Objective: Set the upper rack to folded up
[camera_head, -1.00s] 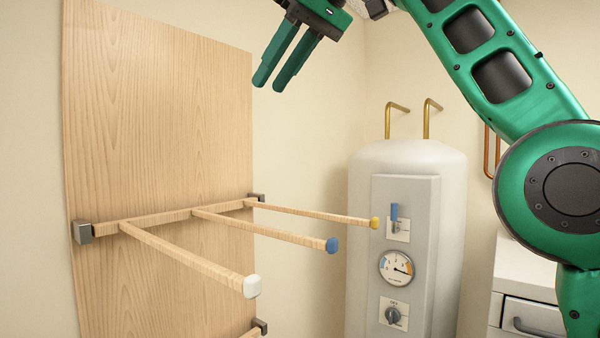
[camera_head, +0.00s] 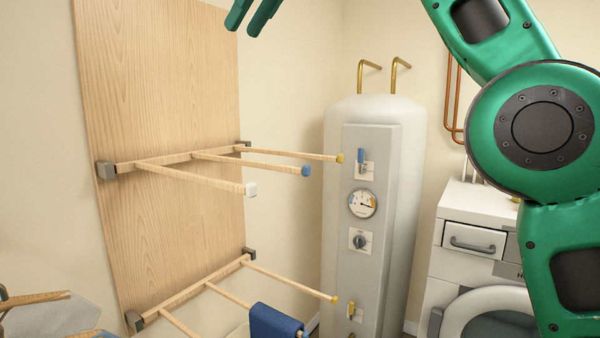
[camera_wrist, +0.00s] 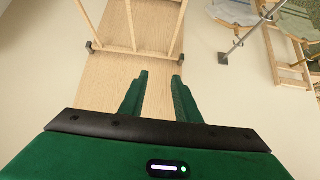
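The upper rack (camera_head: 180,160) is a wooden crossbar on a wooden wall board (camera_head: 165,75), held between two grey brackets. Its three rods stick out from the board roughly level, with white, blue and yellow tips. My gripper (camera_head: 245,27) is at the top edge of the head view, above the rack and apart from it; only its fingertips show there. In the wrist view my gripper (camera_wrist: 157,80) is open and empty, its fingers over the bare board. A rack (camera_wrist: 130,48), apparently the upper one, lies beyond the fingertips there.
A lower rack (camera_head: 195,288) also sticks out, with a blue cloth (camera_head: 275,322) over a rod. A white boiler (camera_head: 375,115) stands right of the racks, close to the rod tips. A white washing machine (camera_head: 470,265) is farther right.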

